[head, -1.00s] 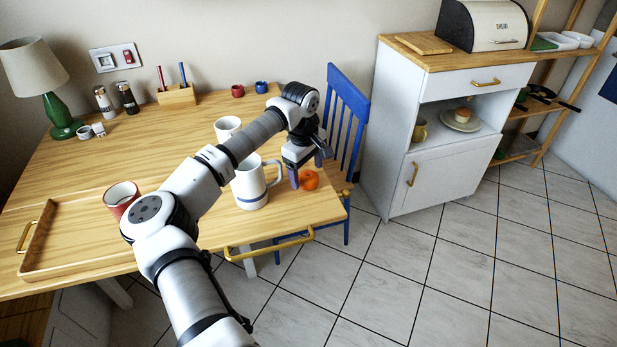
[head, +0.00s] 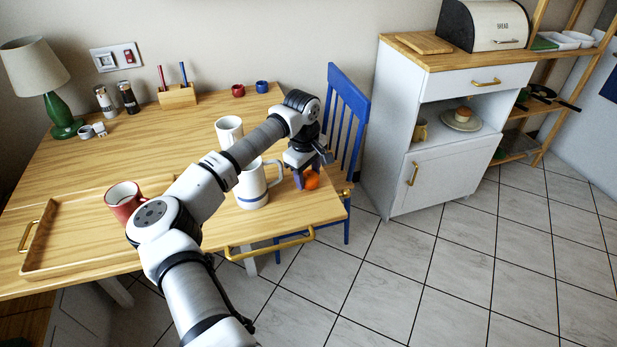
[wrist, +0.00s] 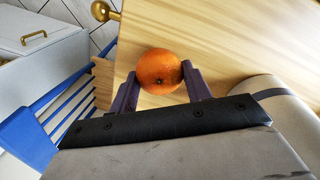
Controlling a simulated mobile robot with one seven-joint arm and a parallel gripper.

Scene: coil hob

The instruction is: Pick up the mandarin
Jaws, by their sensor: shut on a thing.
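The orange mandarin (head: 312,180) is at the right end of the wooden table (head: 160,150). In the wrist view the mandarin (wrist: 159,71) sits between the purple fingertips of my gripper (wrist: 158,86), with one finger on each side. My gripper (head: 306,177) points down at the table's right edge and is shut on the mandarin. I cannot tell whether the mandarin still touches the tabletop.
A white jug (head: 250,188) stands close to the left of my gripper, with a white mug (head: 228,131) behind it. A red mug (head: 122,200) and wooden tray (head: 75,262) are at left. A blue chair (head: 345,120) stands beyond the table's right edge.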

